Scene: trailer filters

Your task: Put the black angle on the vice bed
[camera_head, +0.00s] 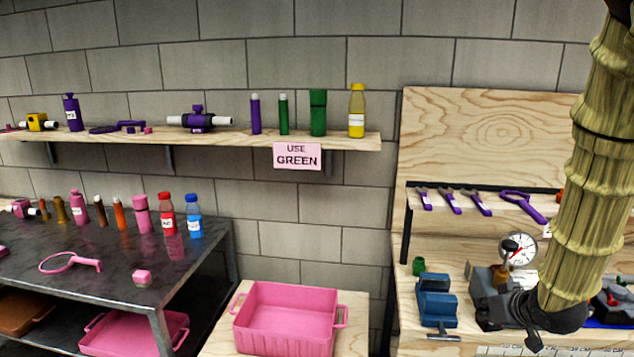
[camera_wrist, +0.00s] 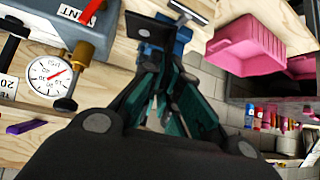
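The black angle (camera_wrist: 147,30) shows in the wrist view as a dark flat plate with a small pale spot, at the tips of my gripper (camera_wrist: 165,65). The dark green fingers converge on it and appear shut on it; their exact contact is partly hidden. In the head view my gripper (camera_head: 512,307) is low at the right, and the angle is hard to pick out there. The blue vice (camera_head: 437,300) stands on the wooden bench just left of my gripper. In the wrist view the vice (camera_wrist: 181,42) shows behind the angle, which partly covers its bed.
A pressure gauge (camera_head: 519,249) with a brass fitting and a grey block stand close to my gripper. A small green cylinder (camera_head: 418,266) is behind the vice. A pink crate (camera_head: 285,328) stands left of the bench. Purple tools (camera_head: 450,200) hang on the back rack.

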